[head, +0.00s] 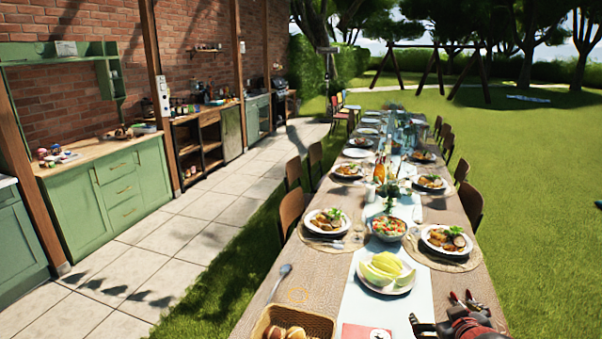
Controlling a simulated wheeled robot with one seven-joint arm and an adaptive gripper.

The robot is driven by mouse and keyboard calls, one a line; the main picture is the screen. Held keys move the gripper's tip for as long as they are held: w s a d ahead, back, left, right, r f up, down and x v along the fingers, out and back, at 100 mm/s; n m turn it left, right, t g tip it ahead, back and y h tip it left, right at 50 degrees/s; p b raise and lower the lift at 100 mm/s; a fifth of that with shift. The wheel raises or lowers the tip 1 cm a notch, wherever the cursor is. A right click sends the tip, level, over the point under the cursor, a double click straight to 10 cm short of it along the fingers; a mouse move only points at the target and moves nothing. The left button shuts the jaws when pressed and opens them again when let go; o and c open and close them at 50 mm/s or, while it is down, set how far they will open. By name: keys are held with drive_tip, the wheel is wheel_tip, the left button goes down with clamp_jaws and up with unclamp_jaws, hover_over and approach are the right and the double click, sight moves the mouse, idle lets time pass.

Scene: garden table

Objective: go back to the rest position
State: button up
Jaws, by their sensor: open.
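My gripper (440,310) shows at the bottom right of the head view, over the near right corner of the long table (262,268). It is dark with red parts, and its fingers are apart. I see nothing held between them. The lower part of my arm is cut off by the frame edge. A plate of yellow-green melon slices (385,270) stands to the left of and beyond my gripper. A red booklet or card (366,332) lies to its left at the bottom edge.
A bread basket (262,322) and a spoon (279,282) are at the near left of the table. A salad bowl (387,227) and filled plates (447,239) stand farther back. Chairs (292,208) line both sides. Open grass (540,250) lies right, paving (190,225) and green cabinets (125,190) left.

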drive_tip(key=s+a+r+m+g+y, duration=0.1)
drive_tip(key=s+a+r+g, duration=0.1)
drive_tip(key=s+a, duration=0.5)
drive_tip(key=s+a+r+m+g+y, duration=0.1)
drive_tip(key=s+a, duration=0.7)
drive_tip(key=s, duration=0.8)
drive_tip(key=shift+r+g+y, duration=0.3)
drive_tip(key=shift+r+g, duration=0.5)
drive_tip(key=shift+g, duration=0.4)
drive_tip(key=shift+w, duration=0.1)
drive_tip(key=shift+c, duration=0.5)
